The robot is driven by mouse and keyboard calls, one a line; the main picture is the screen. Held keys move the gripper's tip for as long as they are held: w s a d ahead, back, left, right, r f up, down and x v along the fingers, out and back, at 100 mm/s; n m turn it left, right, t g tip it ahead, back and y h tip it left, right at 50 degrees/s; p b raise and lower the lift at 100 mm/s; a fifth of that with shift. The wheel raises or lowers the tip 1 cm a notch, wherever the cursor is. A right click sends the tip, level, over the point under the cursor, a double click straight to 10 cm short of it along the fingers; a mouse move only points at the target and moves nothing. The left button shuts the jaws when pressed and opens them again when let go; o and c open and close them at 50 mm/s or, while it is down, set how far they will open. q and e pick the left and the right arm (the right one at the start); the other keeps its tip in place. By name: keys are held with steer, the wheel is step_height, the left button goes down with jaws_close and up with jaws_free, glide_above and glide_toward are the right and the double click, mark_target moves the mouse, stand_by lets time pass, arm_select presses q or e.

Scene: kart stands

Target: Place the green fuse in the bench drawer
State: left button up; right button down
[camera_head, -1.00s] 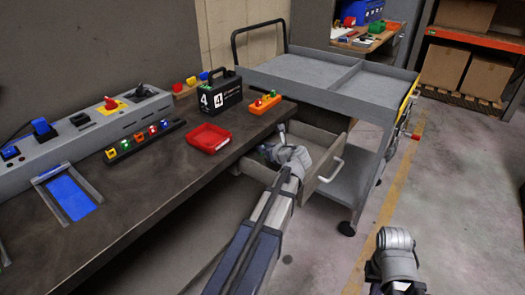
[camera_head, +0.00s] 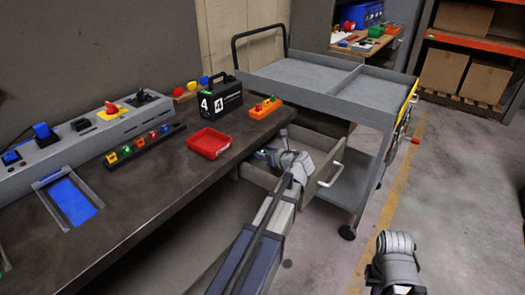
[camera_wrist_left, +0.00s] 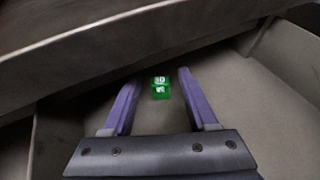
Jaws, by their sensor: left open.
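The bench drawer (camera_head: 318,188) is pulled out below the bench's right end. My left gripper (camera_head: 272,152) reaches into it from above. In the left wrist view the gripper (camera_wrist_left: 157,88) is open, with its two purple fingers apart. The green fuse (camera_wrist_left: 160,88) with white markings lies on the bare drawer floor (camera_wrist_left: 250,95), between and slightly beyond the fingertips, and I see no finger touching it. In the head view the fuse is hidden by my arm and the drawer. My right arm shows at the lower right, but its fingertips are not visible.
The bench edge (camera_wrist_left: 120,45) overhangs the drawer closely. A red tray (camera_head: 209,142), an orange block with fuses (camera_head: 266,108), a black case (camera_head: 221,97) and a fuse rail (camera_head: 145,143) stand on the bench. A grey cart (camera_head: 330,85) stands close behind the drawer.

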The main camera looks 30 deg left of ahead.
arm_select(q)
steer(key=p+v, duration=0.3)
steer(key=v, duration=0.6)
steer(key=shift+s+d+r, duration=0.25)
steer(key=shift+s+d+r+p, duration=0.2)
steer(key=shift+d+p, duration=0.15)
steer(key=shift+d, duration=0.15)
